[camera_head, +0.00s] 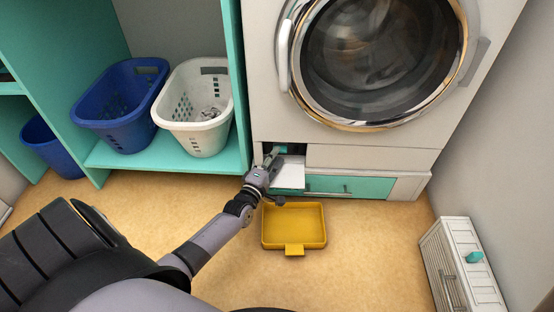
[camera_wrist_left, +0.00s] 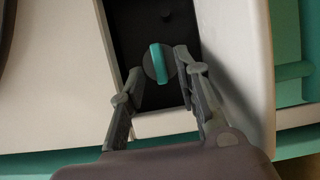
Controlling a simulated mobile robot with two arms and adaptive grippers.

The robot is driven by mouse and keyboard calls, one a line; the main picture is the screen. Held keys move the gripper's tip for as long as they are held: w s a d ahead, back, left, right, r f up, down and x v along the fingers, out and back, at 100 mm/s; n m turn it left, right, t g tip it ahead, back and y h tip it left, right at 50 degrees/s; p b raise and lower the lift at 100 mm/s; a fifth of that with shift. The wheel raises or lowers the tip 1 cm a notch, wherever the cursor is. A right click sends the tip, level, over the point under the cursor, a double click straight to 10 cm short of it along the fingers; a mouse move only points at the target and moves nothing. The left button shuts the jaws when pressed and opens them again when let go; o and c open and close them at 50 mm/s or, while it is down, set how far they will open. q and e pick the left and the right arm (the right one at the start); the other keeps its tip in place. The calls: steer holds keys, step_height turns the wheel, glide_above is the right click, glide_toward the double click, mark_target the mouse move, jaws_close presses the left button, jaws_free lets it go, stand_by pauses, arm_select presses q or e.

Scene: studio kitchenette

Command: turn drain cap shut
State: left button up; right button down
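The drain cap (camera_wrist_left: 160,63) is a dark round knob with a teal grip bar across it, set in a dark recess at the lower left of the washing machine (camera_head: 350,95). In the left wrist view the bar stands nearly upright. It also shows in the head view as a small teal spot (camera_head: 281,150). My left gripper (camera_wrist_left: 156,72) is open, with one finger on each side of the cap; I cannot tell whether they touch it. In the head view my left gripper (camera_head: 270,158) reaches into the recess. My right gripper is not in view.
A white flap (camera_head: 290,174) hangs open below the recess. A yellow tray (camera_head: 293,242) lies on the floor in front. Blue (camera_head: 118,108) and white (camera_head: 200,118) baskets stand on the teal shelf at left. A white slatted unit (camera_head: 462,262) stands at right.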

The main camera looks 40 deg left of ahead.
arm_select(q)
steer(key=shift+w+a+b, duration=0.15)
steer(key=shift+w+b, duration=0.15)
steer(key=shift+w, duration=0.7)
jaws_close()
